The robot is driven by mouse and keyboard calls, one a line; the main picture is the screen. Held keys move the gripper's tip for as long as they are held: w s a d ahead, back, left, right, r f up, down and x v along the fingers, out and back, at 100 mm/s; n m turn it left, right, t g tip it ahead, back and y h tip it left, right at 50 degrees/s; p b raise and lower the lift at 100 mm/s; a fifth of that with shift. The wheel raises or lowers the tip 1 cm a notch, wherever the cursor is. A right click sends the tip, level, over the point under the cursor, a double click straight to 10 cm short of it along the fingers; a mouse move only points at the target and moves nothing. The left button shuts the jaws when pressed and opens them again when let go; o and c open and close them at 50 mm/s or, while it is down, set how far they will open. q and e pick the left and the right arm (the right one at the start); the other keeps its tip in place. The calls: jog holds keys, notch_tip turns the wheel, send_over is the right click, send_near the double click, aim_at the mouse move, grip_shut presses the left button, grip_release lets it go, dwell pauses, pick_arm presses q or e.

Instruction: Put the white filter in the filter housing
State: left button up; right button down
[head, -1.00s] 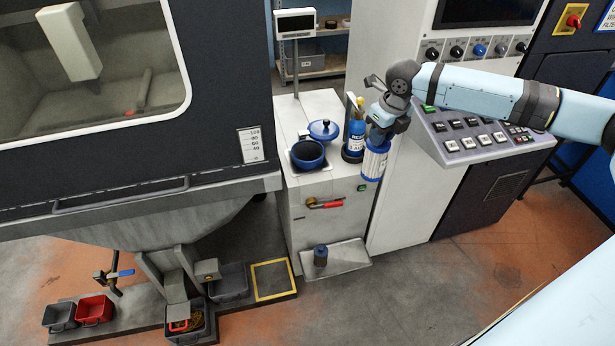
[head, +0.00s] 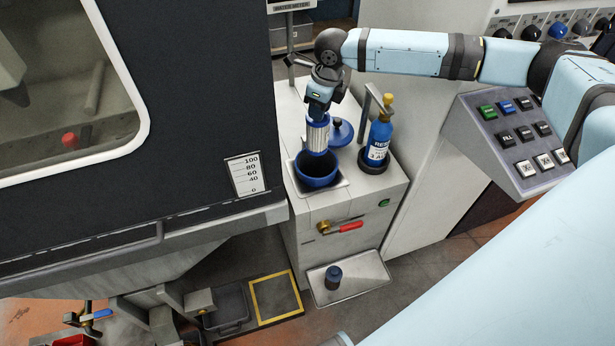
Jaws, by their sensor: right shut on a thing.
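The white filter (head: 317,135), a pleated cylinder with blue ends, hangs upright from my right gripper (head: 321,104). The gripper is shut on its top end. The filter housing (head: 316,177), an open blue bowl, sits on top of the grey cabinet. The filter is above the housing, and its lower end overlaps the bowl's far rim in the picture; I cannot tell whether it is inside the opening. The blue housing lid (head: 341,133) lies behind the bowl to the right, partly hidden by the filter. My left gripper is not in view.
A blue bottle (head: 379,140) stands in a dark holder right of the housing. A red-handled valve (head: 341,228) is on the cabinet (head: 330,212) front. A small dark cylinder (head: 333,275) stands on the low tray (head: 362,279). The large dark machine (head: 200,175) borders the left.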

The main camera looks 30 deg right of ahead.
aim_at(318, 152)
jog(key=shift+w+f, duration=0.2)
jog(key=shift+f, duration=0.45)
jog(key=shift+s+b, duration=0.15)
jog(key=shift+b, duration=0.2)
notch_tip(318, 152, down, 14)
jog(key=shift+f, duration=0.25)
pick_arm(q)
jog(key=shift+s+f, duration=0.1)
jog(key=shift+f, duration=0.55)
pick_arm(e)
jog(key=shift+f, duration=2.55)
jog(key=shift+f, duration=0.2)
jog(key=c, duration=0.9)
grip_release()
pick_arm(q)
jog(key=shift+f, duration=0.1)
